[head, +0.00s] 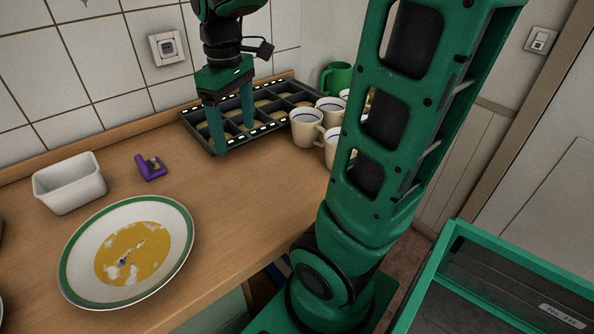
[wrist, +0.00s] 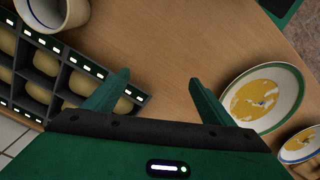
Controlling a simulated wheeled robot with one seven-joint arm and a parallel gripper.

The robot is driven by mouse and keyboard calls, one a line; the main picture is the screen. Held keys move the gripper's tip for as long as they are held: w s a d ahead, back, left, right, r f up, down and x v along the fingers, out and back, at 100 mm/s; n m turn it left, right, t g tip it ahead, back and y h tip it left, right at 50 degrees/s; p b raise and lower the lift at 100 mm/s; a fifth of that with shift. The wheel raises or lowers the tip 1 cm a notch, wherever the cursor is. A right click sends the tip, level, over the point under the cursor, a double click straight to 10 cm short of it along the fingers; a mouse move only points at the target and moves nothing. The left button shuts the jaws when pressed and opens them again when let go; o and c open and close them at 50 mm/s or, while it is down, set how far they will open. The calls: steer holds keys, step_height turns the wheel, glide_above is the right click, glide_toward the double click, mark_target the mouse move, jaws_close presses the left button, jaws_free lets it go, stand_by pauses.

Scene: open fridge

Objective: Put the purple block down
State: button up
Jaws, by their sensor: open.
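The purple block (head: 151,168) lies on the wooden counter between the white tub and the black tray. It has a notched shape, with a small yellowish patch on it. My gripper (head: 233,138) is open and empty, pointing down at the near left part of the tray, to the right of the block and apart from it. Whether its fingertips touch the tray or counter I cannot tell. In the wrist view my gripper (wrist: 160,82) shows two spread green fingers with bare counter between them. The purple block is not visible there.
The black compartment tray (head: 190,124) stands against the wall. Several white mugs (head: 306,128) and a green mug (head: 336,78) stand right of it. A white tub (head: 69,183) and a green-rimmed plate (head: 72,262) are at left. The counter (head: 225,195) is clear in the middle.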

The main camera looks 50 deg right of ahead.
steer(key=s+d+f+m, duration=0.1)
steer(key=s+f+m, duration=0.1)
steer(key=s, duration=0.3)
steer(key=s+d+f+m, duration=0.1)
steer(key=s+f+m, duration=0.1)
steer(key=s+m, duration=0.2)
steer(key=s+d+f+m, duration=0.1)
steer(key=s+f+m, duration=0.1)
steer(key=s, duration=0.5)
steer(key=shift+s+d+f+m, duration=0.2)
steer(key=shift+s+m, duration=0.1)
steer(key=shift+m, duration=0.4)
steer(key=shift+w, duration=0.15)
steer(key=shift+w+f, duration=0.25)
steer(key=shift+w, duration=0.35)
steer(key=shift+s, duration=0.1)
steer(key=shift+o, duration=0.3)
